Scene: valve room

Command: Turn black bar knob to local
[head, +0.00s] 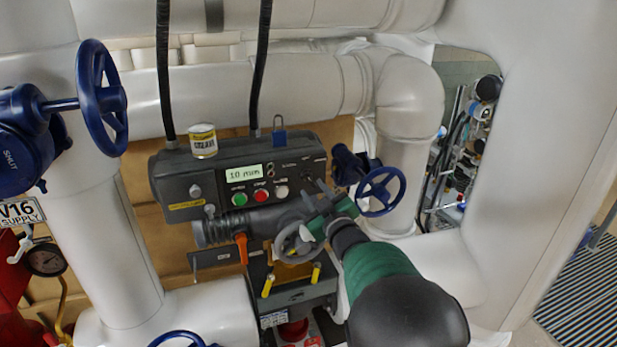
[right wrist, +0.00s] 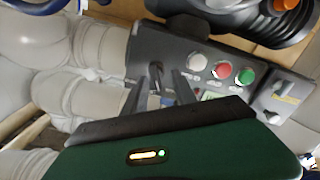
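The black bar knob (right wrist: 155,72) is on the dark control box (head: 175,180), at the right end of its face in the head view. In the right wrist view it shows just beyond and between my fingertips. My right gripper (right wrist: 158,82) is open, with one finger to each side of the knob; I cannot tell whether either finger touches it. In the head view the right gripper (head: 316,186) reaches the box from the lower right and partly covers the knob area. The knob's labels are too small to read. My left gripper is not in view.
The box face has a lit display (head: 244,173) and green (head: 239,199), red (head: 261,195) and white (head: 281,191) buttons. A blue handwheel (head: 381,191) stands close right of the gripper. Thick white pipes surround the box.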

